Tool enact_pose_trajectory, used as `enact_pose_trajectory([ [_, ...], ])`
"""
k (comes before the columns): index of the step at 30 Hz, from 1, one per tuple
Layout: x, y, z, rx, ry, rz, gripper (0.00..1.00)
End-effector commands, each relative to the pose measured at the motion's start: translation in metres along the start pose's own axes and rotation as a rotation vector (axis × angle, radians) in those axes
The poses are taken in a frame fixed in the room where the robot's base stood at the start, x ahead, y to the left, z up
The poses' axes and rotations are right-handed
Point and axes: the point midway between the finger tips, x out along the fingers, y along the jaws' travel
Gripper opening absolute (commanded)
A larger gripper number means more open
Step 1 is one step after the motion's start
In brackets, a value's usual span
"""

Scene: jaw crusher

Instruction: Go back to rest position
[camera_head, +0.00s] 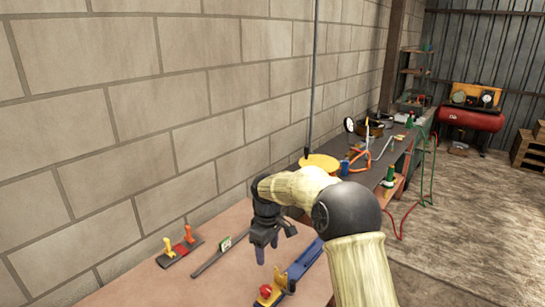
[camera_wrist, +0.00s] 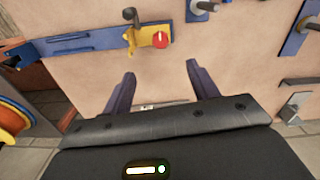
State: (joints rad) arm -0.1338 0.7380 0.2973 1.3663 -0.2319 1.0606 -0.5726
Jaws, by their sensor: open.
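My gripper (camera_head: 268,250) hangs above the brown workbench top (camera_head: 219,288) in the head view, with its fingers pointing down. In the wrist view my gripper (camera_wrist: 160,85) has its two fingers spread apart with nothing between them. Beyond the fingers lies a blue bar with a yellow block (camera_wrist: 150,38) and a red knob (camera_wrist: 160,40). The same blue and yellow piece (camera_head: 290,277) lies just right of my gripper in the head view. My gripper appears apart from it.
A dark strip with orange and yellow handles (camera_head: 180,247) and a long bar with a green tag (camera_head: 220,251) lie left of my gripper. A block wall (camera_head: 150,110) runs behind the bench. A cluttered dark bench (camera_head: 375,175) and a red tank (camera_head: 470,119) stand farther back.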

Motion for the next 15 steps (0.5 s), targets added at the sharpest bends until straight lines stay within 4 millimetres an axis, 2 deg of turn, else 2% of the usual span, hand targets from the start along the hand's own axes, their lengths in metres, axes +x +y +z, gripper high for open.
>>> enact_pose_trajectory([
  [5,-0.02,-0.011,0.041,0.132,0.015,0.029,0.59],
  [15,-0.045,-0.048,0.141,0.482,0.074,0.078,0.59],
])
